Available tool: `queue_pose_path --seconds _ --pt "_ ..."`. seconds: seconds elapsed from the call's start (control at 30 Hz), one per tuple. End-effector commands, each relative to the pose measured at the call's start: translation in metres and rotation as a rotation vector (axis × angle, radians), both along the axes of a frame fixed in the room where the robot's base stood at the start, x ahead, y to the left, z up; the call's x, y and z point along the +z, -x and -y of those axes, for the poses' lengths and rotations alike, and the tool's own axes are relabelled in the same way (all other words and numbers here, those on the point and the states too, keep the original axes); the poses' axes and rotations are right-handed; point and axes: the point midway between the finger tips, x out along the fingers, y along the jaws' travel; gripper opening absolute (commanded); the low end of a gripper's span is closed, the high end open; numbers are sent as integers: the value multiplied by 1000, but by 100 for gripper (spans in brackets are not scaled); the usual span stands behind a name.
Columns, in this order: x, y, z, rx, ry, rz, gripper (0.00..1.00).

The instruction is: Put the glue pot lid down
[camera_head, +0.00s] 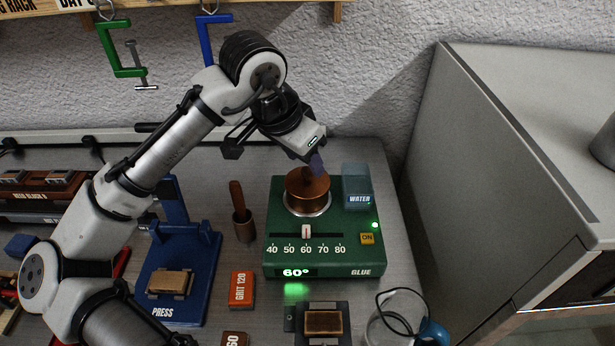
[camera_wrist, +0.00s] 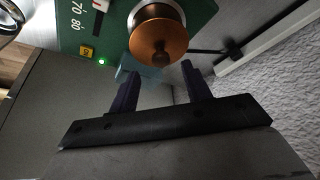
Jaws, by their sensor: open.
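The copper glue pot (camera_head: 307,199) sits in a round, pale-rimmed well of the green glue heater (camera_head: 280,255). Its copper lid (camera_wrist: 150,30), with a small round knob (camera_wrist: 161,56), covers the pot top in the wrist view. In the head view my gripper partly hides the lid. My gripper (camera_head: 317,165) is just above the pot, tilted down. In the wrist view my gripper (camera_wrist: 160,76) is open, with its two dark fingers apart and nothing between them. The fingertips are near the knob; whether they touch the lid is unclear.
A blue-grey water container (camera_head: 356,186) stands close right of the pot. A brush holder (camera_head: 243,226) and blue press (camera_head: 205,255) stand to the left. A grey cabinet (camera_head: 490,150) rises at right. Small blocks, including an orange grit block (camera_head: 242,290), lie in front.

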Motion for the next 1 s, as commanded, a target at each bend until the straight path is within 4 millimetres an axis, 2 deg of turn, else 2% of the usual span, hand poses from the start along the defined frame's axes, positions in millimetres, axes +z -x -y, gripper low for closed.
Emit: queue_pose_path --seconds 0.2,0.47,0.57,0.83,0.87,1.0 --pt "-25 -6 4 1 0 -1 48" --pt "-29 -8 5 0 -1 1 48" --pt "-29 -7 5 0 -1 1 38" --pt "-29 -7 5 0 -1 1 3" --pt "-29 -7 5 0 -1 1 0" --pt "-29 -7 5 0 -1 1 0"
